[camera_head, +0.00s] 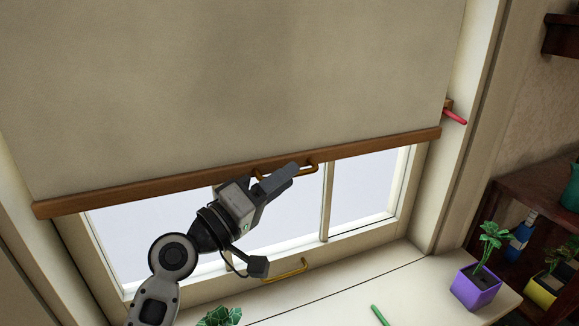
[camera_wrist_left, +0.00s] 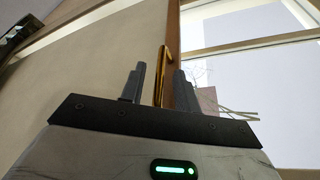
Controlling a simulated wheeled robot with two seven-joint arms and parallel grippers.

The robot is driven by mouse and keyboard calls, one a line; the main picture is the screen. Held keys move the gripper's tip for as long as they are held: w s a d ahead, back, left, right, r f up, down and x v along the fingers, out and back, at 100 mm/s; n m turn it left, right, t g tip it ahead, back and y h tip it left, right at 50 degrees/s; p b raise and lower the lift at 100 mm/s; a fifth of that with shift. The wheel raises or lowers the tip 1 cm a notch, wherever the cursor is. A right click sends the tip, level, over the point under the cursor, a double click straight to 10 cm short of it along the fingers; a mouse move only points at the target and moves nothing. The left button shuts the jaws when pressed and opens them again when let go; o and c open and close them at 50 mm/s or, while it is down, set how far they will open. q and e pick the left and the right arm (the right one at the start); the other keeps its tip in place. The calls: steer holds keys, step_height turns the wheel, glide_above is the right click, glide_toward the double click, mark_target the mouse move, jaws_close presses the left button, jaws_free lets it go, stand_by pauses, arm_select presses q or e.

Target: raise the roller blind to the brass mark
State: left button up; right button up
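The pale roller blind (camera_head: 240,80) hangs over the upper window, with a wooden bottom rail (camera_head: 130,188) partway down. A brass pull handle (camera_head: 309,170) sits on the rail; it also shows in the left wrist view (camera_wrist_left: 161,70). My left gripper (camera_head: 284,178) is at this handle. In the left wrist view its fingers (camera_wrist_left: 160,80) stand apart, with the handle between them and a gap on either side. The gripper hides part of the handle in the head view. I cannot make out a brass mark for certain. My right gripper is not in view.
A red peg (camera_head: 454,116) sticks out beside the blind's right edge. A second brass handle (camera_head: 286,271) is low on the window frame. Plants stand on and near the sill (camera_head: 340,298), one in a purple pot (camera_head: 475,290). A dark shelf (camera_head: 530,190) is at the right.

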arm_select(q)
steer(key=shift+x, duration=1.1)
steer(key=shift+a, duration=0.1)
